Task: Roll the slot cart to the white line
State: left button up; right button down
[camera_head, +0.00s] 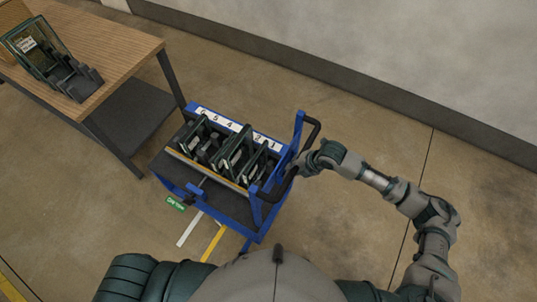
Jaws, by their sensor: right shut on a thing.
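The slot cart (267,213) is blue with a dark deck and stands left of centre. A white numbered strip (236,127) runs along its back edge, and several dark framed pieces stand upright in its slots. A black bar handle (315,129) is on its right side. My right gripper (297,167) is shut on the handle; my fingers partly hide it. The white line (189,229) is a short strip on the floor just in front of the cart. My left gripper is out of view.
A wooden table (122,46) at upper left holds a dark rack (77,82) with a glassy panel (36,47). A green label (175,203) and a yellow line (213,243) lie near the white line. A wall runs along the back. The floor at right is clear.

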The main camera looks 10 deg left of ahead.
jog(key=w+a+b, duration=0.1)
jog(key=w+a, duration=0.3)
jog(key=a, duration=0.7)
jog(key=shift+w+a+f, duration=0.15)
jog(key=shift+w+f, duration=0.05)
jog(key=shift+w, duration=0.15)
dwell(1.1)
dwell(0.4)
dwell(0.4)
jog(key=shift+w+a+b, duration=0.3)
jog(key=shift+w+a, duration=0.1)
jog(key=shift+a, duration=0.5)
jog(key=shift+w+a+b, duration=0.25)
jog(key=shift+w+a, duration=0.1)
jog(key=shift+a, duration=0.55)
jog(key=shift+w+a+b, duration=0.3)
jog(key=shift+w+a, duration=0.1)
jog(key=shift+a, duration=0.5)
